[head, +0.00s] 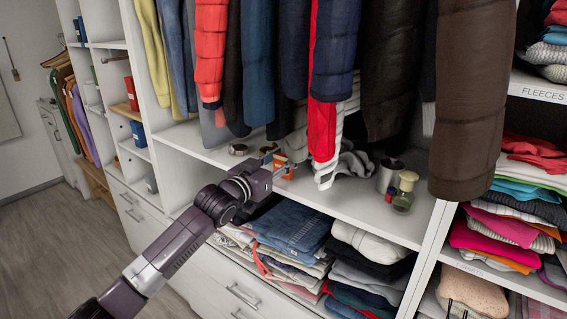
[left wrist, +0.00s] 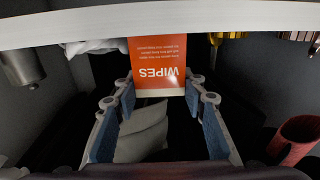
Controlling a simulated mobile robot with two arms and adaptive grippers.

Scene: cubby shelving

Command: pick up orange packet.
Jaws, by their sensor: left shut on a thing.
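The orange packet (head: 284,168) is at the cubby shelf below the hanging clothes, at the end of my left gripper (head: 272,158). In the left wrist view the orange packet (left wrist: 158,62) shows a face marked "WIPES", upside down in the picture. The fingers of my left gripper (left wrist: 160,88) stand on either side of its near end and are shut on it. I cannot tell whether the packet still touches the shelf. My right gripper is in neither view.
On the shelf (head: 345,205) are a round dark item (head: 238,149) to the left, and a metal cup (head: 389,174) and glass bottle (head: 404,191) to the right. Jackets hang close above. Folded clothes (head: 290,228) fill the compartment below. The shelf's front middle is clear.

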